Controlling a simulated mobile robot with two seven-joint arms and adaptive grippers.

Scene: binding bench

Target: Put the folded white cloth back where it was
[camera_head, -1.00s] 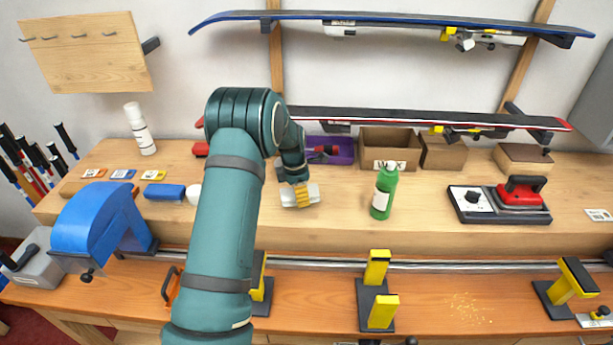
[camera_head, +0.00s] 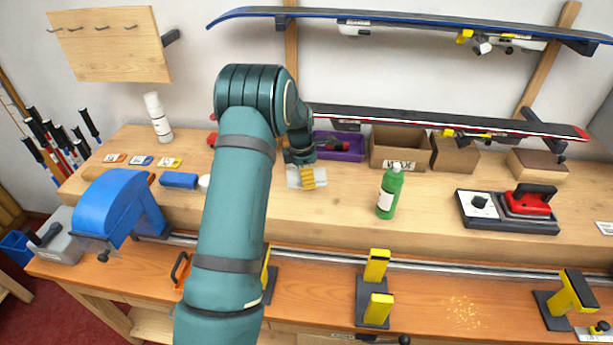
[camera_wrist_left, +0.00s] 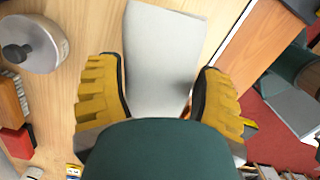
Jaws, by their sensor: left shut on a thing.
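The folded white cloth (camera_head: 293,176) is a pale flat pad at the left-middle of the upper bench level. My left gripper (camera_head: 307,177) has yellow fingers and is shut on it. In the left wrist view the cloth (camera_wrist_left: 163,50) runs between the two yellow fingers of the gripper (camera_wrist_left: 160,85) and sticks out past them. I cannot tell whether the cloth touches the bench top or is just above it. My left arm hides part of the bench below it. My right gripper is not in view.
A green bottle (camera_head: 388,192) stands right of the cloth. A purple tray (camera_head: 350,148) and cardboard boxes (camera_head: 397,148) are behind. A red waxing iron (camera_head: 530,200) is at right. A blue roll (camera_head: 178,180) lies left. Bare wood lies between cloth and bottle.

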